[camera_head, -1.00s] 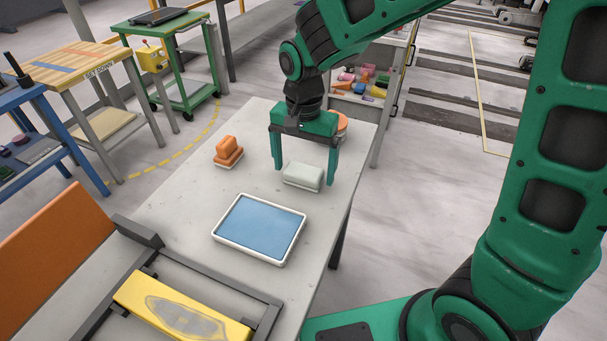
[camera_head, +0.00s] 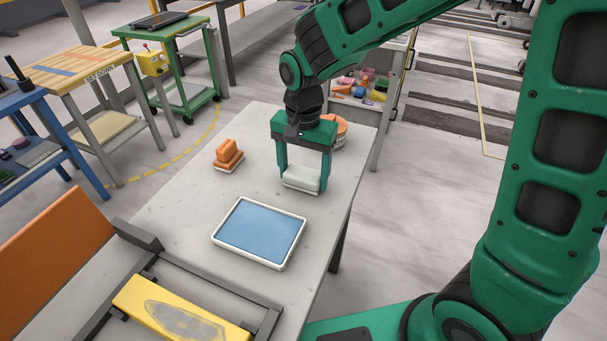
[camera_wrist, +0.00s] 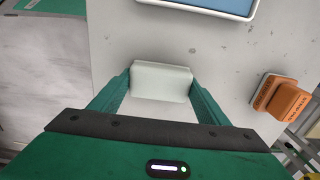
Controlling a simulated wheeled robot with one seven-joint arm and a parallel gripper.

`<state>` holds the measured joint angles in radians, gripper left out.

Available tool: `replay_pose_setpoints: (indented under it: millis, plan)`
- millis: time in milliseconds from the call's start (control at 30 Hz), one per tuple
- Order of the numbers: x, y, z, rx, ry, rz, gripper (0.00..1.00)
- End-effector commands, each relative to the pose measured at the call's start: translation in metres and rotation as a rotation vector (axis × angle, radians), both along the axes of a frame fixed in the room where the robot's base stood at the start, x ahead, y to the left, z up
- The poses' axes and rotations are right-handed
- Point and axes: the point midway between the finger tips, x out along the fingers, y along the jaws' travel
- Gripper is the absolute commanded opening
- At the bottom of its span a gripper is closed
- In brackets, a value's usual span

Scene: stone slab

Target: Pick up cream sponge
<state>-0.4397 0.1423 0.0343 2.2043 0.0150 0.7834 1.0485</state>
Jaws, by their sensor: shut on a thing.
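The cream sponge (camera_head: 301,178) is a pale rounded block on or just over the grey stone slab (camera_head: 190,205). My gripper (camera_head: 303,182) is shut on it, with one green finger at each end of the block. In the wrist view the sponge (camera_wrist: 160,82) sits between the two fingertips (camera_wrist: 160,90). I cannot tell whether its underside touches the slab.
A white-rimmed tray with a blue inside (camera_head: 260,232) lies nearer on the slab. An orange-handled block (camera_head: 228,155) stands to the left. An orange tub (camera_head: 340,132) is behind my gripper. A yellow piece (camera_head: 180,309) lies in a dark frame at the front.

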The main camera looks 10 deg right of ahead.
Motion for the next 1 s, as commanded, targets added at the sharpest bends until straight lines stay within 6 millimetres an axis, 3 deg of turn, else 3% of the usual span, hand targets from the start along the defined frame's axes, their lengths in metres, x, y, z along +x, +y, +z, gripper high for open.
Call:
replay_pose_setpoints:
  millis: [267, 700, 1000]
  plan:
    - [0.001, 0.0, 0.039, 0.003, -0.005, 0.0, 0.45]
    - [-0.05, 0.076, 0.091, 0.001, -0.001, 0.004, 0.45]
    - [-0.064, 0.096, 0.105, 0.0, 0.0, 0.001, 0.45]
